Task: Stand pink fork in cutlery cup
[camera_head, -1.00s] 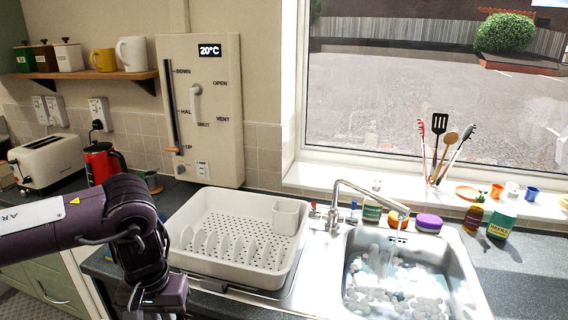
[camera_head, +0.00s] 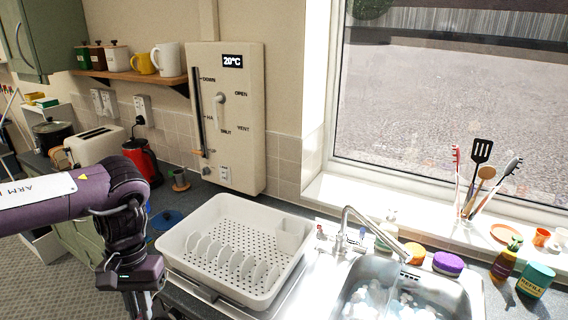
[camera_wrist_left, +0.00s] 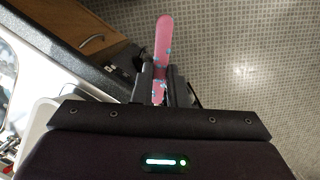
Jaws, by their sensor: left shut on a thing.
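My left gripper (camera_head: 138,302) hangs at the lower left in the head view, in front of the rack's left end. In the left wrist view the left gripper (camera_wrist_left: 160,88) is shut on the pink fork (camera_wrist_left: 163,45), which has small blue marks. The fork's rounded pink end points away from the gripper, over the floor. Its other end is hidden by the gripper. A white cup (camera_head: 293,236), which looks like the cutlery cup, sits in the back right corner of the dish rack, to the right of the gripper. My right gripper is not in view.
The white dish rack (camera_head: 178,262) with several upright dividers stands left of the sink (camera_head: 352,275). The tap (camera_head: 375,228) rises behind the sink. A red kettle (camera_head: 141,160) and a toaster (camera_head: 95,146) stand at the back left. Utensils stand in a holder (camera_head: 466,208) on the sill.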

